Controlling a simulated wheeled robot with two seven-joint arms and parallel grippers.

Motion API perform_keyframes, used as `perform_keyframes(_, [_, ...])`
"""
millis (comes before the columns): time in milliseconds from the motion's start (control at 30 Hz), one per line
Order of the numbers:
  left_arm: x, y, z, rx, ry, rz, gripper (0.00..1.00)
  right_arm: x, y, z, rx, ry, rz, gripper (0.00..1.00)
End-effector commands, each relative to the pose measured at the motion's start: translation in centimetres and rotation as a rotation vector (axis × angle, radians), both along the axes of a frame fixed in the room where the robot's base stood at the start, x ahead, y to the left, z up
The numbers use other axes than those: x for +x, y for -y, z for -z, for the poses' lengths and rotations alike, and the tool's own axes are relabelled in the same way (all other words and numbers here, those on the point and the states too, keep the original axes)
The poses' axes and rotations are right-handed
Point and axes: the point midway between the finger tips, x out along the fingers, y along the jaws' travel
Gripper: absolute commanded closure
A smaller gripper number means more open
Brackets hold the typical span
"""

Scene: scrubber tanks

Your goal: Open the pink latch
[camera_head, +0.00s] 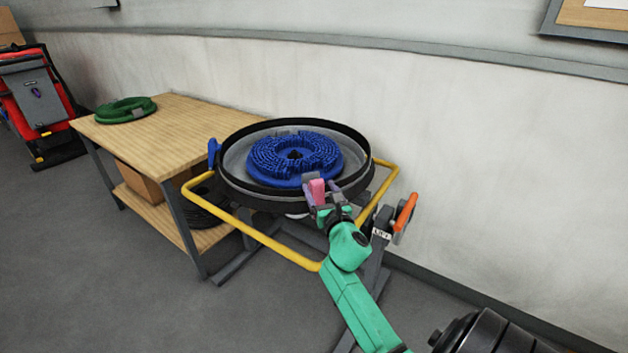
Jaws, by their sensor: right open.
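The pink latch (317,191) is at the near right rim of a round black tank (232,188). My right gripper (320,190) is at that rim, with its fingers around or beside the latch; I cannot tell whether they touch it. The gripper is open, and its teal arm comes in from the lower right. Part of the latch is hidden by the gripper. A blue ring-shaped brush (270,160) lies inside the tank. My left gripper does not show.
A yellow tubular frame (255,236) surrounds the tank. An orange handle (405,212) stands to the right of it. A wooden table (190,120) with a green ring brush (125,109) is at the left. A red machine (62,108) stands far left. The floor in front is clear.

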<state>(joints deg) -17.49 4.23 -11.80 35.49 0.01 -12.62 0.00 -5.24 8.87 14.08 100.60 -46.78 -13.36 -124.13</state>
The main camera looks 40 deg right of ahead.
Motion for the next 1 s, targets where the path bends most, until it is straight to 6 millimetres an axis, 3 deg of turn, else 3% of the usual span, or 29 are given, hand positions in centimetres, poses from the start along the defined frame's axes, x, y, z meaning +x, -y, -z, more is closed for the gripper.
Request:
perform_keyframes(100, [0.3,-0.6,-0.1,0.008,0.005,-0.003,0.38,2.3,1.0,0.0,0.002,0.001,0.002,0.22])
perform_keyframes(200, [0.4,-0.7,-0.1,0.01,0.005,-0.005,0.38,3.3,1.5,0.1,0.002,0.0,0.001,0.22])
perform_keyframes(467, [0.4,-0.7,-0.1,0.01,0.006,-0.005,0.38,3.7,1.6,0.1,0.002,-0.001,0.0,0.22])
perform_keyframes(500, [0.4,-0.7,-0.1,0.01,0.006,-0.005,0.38,3.7,1.6,0.1,0.002,-0.001,0.0,0.26])
perform_keyframes(700, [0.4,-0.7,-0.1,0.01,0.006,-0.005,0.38,3.7,1.6,0.1,0.003,-0.001,0.0,1.0])
perform_keyframes(1000, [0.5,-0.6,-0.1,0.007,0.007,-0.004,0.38,3.7,1.6,0.1,0.003,-0.001,0.0,1.0])
